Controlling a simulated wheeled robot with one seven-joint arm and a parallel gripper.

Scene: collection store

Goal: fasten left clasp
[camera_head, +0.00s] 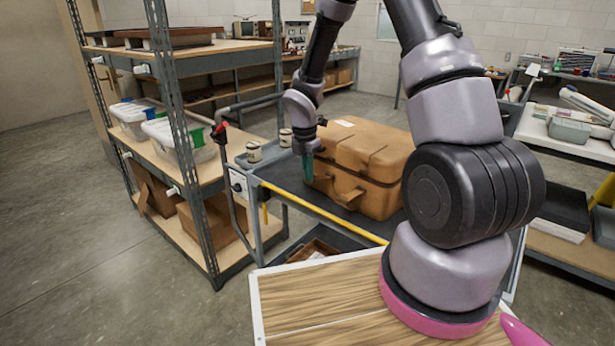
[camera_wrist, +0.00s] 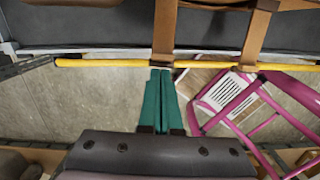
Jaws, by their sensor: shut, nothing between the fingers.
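A tan-brown case (camera_head: 375,150) with a closed lid stands on the dark top of a cart. A handle (camera_head: 348,192) shows on its front. My gripper (camera_head: 307,172), with teal fingers, points down by the left end of the case's front and holds nothing. In the wrist view its fingertips (camera_wrist: 163,74) are together, just by the cart's yellow rail. Two brown strap-like parts (camera_wrist: 165,35) (camera_wrist: 257,35) show beyond them; I cannot tell whether these are clasps or handle parts. The left clasp is not clearly visible in the head view.
The cart's yellow rail (camera_head: 325,214) runs along its near edge. A metal shelf (camera_head: 190,150) with bins and boxes is at left. Open floor (camera_head: 90,260) lies at the lower left.

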